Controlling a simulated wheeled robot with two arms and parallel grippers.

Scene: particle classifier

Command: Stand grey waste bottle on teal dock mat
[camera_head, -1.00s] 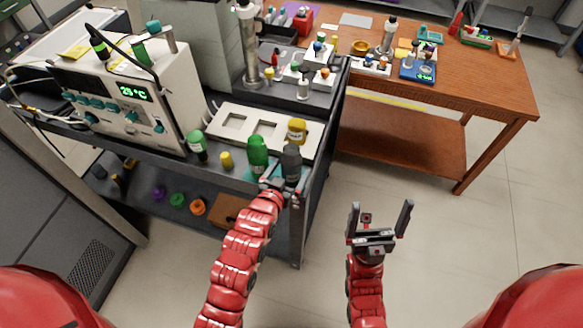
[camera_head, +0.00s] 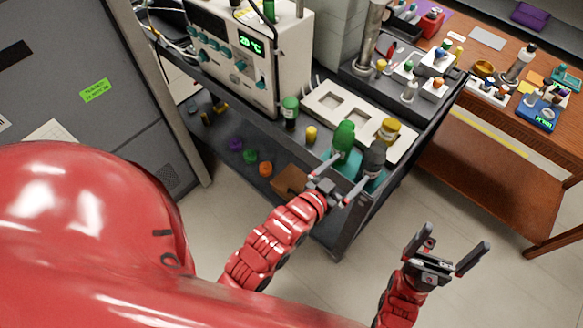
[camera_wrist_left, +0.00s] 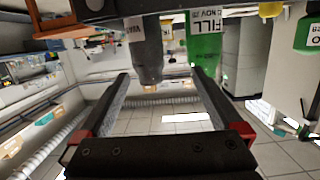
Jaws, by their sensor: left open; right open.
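The grey waste bottle (camera_head: 374,158) stands upright near the front right corner of the cart's top. The teal dock mat (camera_head: 356,163) shows beside its base; how much of the base rests on it is hard to tell. The green bottle (camera_head: 343,138) stands just left of it. My left gripper (camera_head: 348,171) is open and empty, in front of the two bottles. In the left wrist view the grey bottle (camera_wrist_left: 148,48) appears inverted, beyond the open fingers, with the green bottle (camera_wrist_left: 204,45) beside it. My right gripper (camera_head: 457,240) is open and empty over the floor.
A white tray (camera_head: 333,96) with square recesses lies behind the bottles, with a yellow-capped jar (camera_head: 388,131) at its right end. A small yellow item (camera_head: 311,134) and a green-capped bottle (camera_head: 290,111) stand left. A wooden table (camera_head: 490,165) is at right.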

